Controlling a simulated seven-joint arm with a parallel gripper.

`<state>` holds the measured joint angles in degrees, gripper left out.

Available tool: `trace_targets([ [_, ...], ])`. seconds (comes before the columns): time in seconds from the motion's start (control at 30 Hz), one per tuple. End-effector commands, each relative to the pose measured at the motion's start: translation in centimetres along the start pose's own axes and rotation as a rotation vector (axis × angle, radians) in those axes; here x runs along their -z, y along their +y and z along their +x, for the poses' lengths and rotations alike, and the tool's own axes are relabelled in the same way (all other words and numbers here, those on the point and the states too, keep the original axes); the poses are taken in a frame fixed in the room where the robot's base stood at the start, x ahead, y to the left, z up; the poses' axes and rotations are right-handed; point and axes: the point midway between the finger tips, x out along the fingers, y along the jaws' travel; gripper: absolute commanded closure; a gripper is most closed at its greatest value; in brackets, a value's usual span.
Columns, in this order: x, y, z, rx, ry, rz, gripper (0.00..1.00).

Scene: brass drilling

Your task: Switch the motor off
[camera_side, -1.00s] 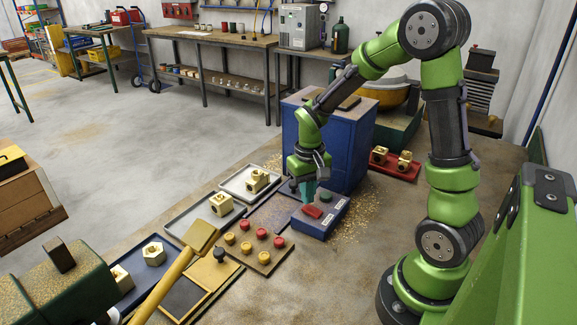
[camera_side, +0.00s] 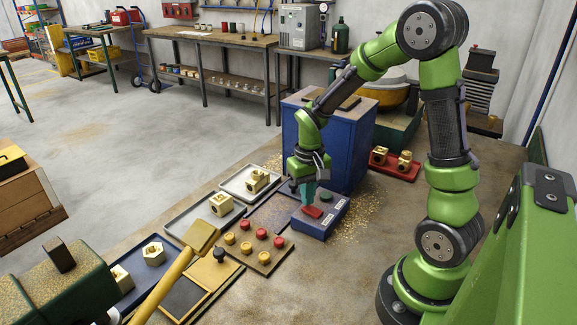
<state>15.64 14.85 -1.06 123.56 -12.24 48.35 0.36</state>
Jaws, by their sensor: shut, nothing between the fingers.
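The motor switch is a blue box (camera_side: 316,231) with a grey top, standing on the bench in front of a blue cabinet. It has a red button (camera_side: 312,212) at the near left and a dark green button (camera_side: 327,197) at the far right. My gripper (camera_side: 309,203) is shut and empty, pointing down with its teal fingers just behind and over the red button. I cannot tell whether the fingertips touch the red button. The fingers partly cover the left part of the box top.
A wooden board (camera_side: 268,261) with red and yellow knobs lies in front of the box. Trays with brass fittings (camera_side: 221,204) lie to the left. A red tray (camera_side: 383,175) with brass parts lies behind right. The blue cabinet (camera_side: 345,150) stands close behind my gripper. Brass chips surround the box.

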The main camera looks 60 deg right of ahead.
Motion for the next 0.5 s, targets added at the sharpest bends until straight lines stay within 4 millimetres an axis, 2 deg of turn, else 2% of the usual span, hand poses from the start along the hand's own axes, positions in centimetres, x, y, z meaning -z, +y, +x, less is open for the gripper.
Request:
trace_targets([
  [0.5,-0.02,0.00,0.83,0.000,-0.002,0.000,1.00],
])
